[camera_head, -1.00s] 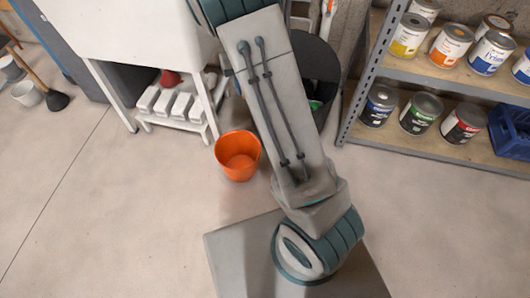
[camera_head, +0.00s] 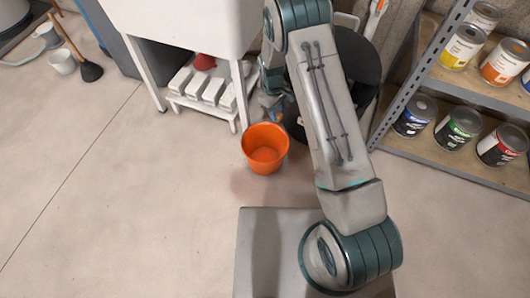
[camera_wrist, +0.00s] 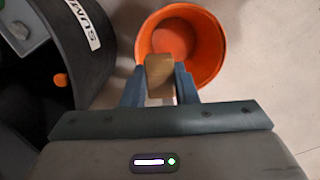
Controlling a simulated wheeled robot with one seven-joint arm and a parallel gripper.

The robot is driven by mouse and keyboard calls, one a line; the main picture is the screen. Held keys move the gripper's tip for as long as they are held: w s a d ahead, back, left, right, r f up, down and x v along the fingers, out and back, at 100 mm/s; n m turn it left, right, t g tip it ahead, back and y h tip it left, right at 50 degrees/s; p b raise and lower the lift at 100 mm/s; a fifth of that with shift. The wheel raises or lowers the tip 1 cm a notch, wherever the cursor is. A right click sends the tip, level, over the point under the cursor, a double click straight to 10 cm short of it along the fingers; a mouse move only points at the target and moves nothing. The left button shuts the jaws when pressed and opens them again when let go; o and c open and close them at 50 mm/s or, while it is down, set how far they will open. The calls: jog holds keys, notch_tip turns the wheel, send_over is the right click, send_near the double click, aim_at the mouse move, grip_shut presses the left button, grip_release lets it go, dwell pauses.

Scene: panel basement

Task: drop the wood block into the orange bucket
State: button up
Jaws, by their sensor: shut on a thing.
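The orange bucket (camera_head: 265,148) stands upright on the floor in front of the white sink stand, and it looks empty. It also shows at the top of the wrist view (camera_wrist: 205,40). In the wrist view my gripper (camera_wrist: 160,84) is shut on the wood block (camera_wrist: 159,70). In that view the block overlaps the near rim of the bucket; its height above the bucket cannot be told. In the head view my gripper is at the far end of my arm, near the sink stand and behind the bucket; the block cannot be made out there.
A dark bin (camera_head: 352,68) with a white label stands close to the bucket, behind my arm. A white sink stand (camera_head: 180,22) with a low shelf of white bricks is behind. A metal rack (camera_head: 425,68) of paint cans is at right.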

notch_tip(320, 180, down, 10)
jog(key=a+n+b, duration=0.1)
jog(key=a+b, duration=0.1)
jog(key=b, duration=0.2)
jog(key=shift+s+a+n, duration=0.25)
jog(key=shift+a+n, duration=0.05)
jog(key=shift+a, duration=0.1)
jog(key=shift+r, duration=0.1)
jog(key=o, duration=1)
jog(key=shift+r, duration=0.1)
jog(key=r+p, duration=0.1)
jog(key=r, duration=0.3)
jog(key=a+r+p, duration=0.1)
jog(key=r+p, duration=0.1)
jog(key=r, duration=0.3)
jog(key=w+r+p, duration=0.1)
jog(key=r+p, duration=0.1)
jog(key=r, duration=0.2)
jog(key=shift+a+r, duration=0.25)
jog(key=shift+a, duration=0.1)
